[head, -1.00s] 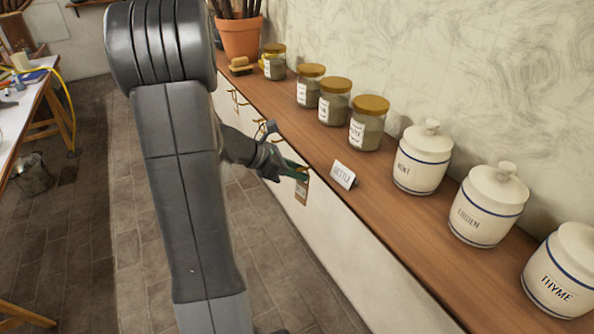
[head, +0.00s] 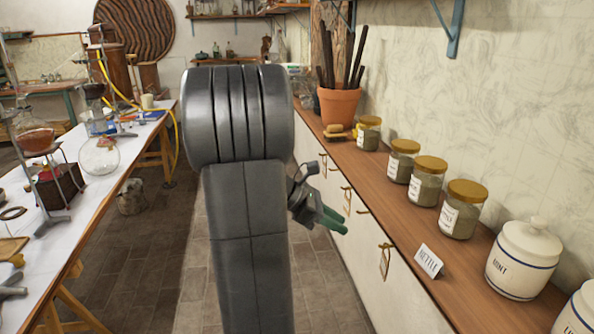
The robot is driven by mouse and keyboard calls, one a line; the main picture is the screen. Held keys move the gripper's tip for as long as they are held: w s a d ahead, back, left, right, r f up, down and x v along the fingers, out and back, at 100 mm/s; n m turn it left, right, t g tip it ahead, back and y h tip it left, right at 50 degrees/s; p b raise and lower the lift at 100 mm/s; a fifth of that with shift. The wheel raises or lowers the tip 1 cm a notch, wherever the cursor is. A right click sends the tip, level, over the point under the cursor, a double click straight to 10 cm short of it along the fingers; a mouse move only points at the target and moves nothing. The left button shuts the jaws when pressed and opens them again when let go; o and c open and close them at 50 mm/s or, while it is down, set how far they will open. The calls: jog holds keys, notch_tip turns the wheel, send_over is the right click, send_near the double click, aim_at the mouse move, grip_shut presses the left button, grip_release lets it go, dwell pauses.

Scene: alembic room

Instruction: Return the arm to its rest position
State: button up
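My arm stands upright in the middle of the head view, and its thick grey links cover part of the floor and the shelf front behind. My gripper (head: 335,222) shows to the right of the arm, with green fingertips pointing right and down. It is in the air in front of the shelf's white face, clear of the counter top. I see nothing held in it. Its fingers are small and overlap from this angle, so the gap between them cannot be made out.
A nettle card (head: 428,262), glass jars (head: 462,210), a white mint jar (head: 523,262) and a terracotta pot (head: 338,107) stand on the shelf. A table with glassware (head: 85,205) is at left; open floor lies between.

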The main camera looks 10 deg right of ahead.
jog(key=x, duration=1.3)
jog(key=shift+s+d+f, duration=0.1)
jog(key=shift+d+f, duration=0.05)
jog(key=shift+d, duration=0.25)
